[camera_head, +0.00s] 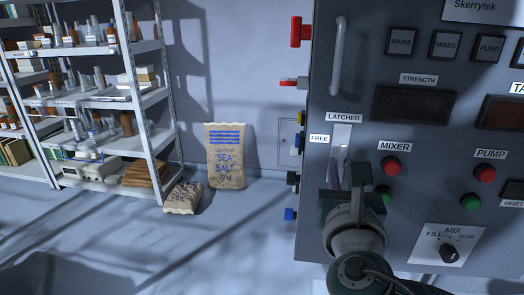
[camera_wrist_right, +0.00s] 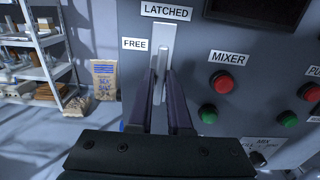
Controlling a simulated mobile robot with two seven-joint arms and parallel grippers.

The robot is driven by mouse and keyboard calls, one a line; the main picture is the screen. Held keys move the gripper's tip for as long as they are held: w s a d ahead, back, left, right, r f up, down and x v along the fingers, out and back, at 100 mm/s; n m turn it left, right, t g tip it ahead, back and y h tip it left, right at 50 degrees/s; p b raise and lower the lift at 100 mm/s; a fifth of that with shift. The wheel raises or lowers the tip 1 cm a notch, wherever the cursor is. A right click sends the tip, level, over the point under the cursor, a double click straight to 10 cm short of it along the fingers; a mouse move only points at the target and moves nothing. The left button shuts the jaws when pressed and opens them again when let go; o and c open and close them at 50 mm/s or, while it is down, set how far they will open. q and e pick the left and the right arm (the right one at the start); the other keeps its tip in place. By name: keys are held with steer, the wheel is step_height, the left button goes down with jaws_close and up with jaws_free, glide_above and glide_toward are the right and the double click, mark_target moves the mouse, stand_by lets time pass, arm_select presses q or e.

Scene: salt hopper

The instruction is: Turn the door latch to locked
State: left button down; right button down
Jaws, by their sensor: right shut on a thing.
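The door latch (camera_head: 341,138) is a pale metal piece on the dark grey cabinet front, below the LATCHED label (camera_head: 344,117) and right of the FREE label (camera_head: 319,140). In the right wrist view the latch (camera_wrist_right: 162,40) stands close to upright, and its lower part runs down between my fingers. My right gripper (camera_head: 347,183) is at its lower end, and in the wrist view its two dark fingers (camera_wrist_right: 164,82) are shut on the latch. The fingers hide part of the latch, so its exact angle is hard to tell. My left gripper is not in view.
A vertical door handle (camera_head: 338,55) is above the latch. The MIXER red button (camera_head: 391,166) and green button (camera_head: 383,194) are close to the right of my gripper. A rotary knob (camera_head: 449,253) is lower right.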

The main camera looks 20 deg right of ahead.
steer(key=c, duration=0.8)
jaws_free()
steer(key=shift+c, duration=0.2)
steer(key=v, duration=1)
steer(key=shift+b, duration=0.3)
steer(key=shift+d, duration=0.15)
